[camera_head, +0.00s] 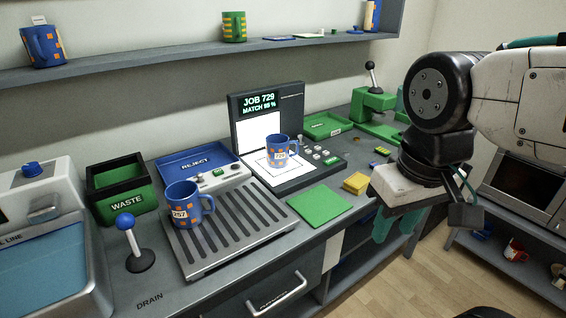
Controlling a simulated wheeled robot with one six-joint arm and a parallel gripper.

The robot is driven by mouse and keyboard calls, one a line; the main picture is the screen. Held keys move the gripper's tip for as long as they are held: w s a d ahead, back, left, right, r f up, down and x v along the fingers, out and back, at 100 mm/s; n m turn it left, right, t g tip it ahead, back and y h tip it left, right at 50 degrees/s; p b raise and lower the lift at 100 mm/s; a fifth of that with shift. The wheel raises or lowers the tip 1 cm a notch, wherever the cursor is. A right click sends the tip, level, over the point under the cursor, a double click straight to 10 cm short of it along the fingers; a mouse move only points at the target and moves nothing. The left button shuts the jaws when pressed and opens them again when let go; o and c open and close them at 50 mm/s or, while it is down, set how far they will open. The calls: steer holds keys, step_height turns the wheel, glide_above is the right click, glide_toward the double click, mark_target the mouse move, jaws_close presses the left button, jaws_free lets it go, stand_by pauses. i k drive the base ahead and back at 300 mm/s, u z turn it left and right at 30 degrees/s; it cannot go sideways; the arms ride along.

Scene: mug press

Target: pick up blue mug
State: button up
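One blue mug with orange squares and a "257" label (183,204) stands upright on the slatted drain rack (262,226), handle to the right. A second blue mug with orange squares (277,152) stands on the lit pad of the job station, its handle also to the right. A third blue mug (44,46) is on the wall shelf at the upper left. My gripper (396,226) hangs at the right, beyond the counter's front edge and well away from all the mugs. Its teal fingers appear apart, with nothing seen between them.
The job station screen (259,103) reads "JOB 729, MATCH 95 %". A blue-knobbed lever (138,262) and green waste bin (122,188) flank the rack's left. A blue reject tray (194,164) lies behind. A green mat (319,205) and yellow block (356,183) lie at right.

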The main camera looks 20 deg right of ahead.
mark_target(278, 156)
steer(key=u, duration=0.7)
steer(key=i, duration=0.55)
steer(key=z, duration=0.45)
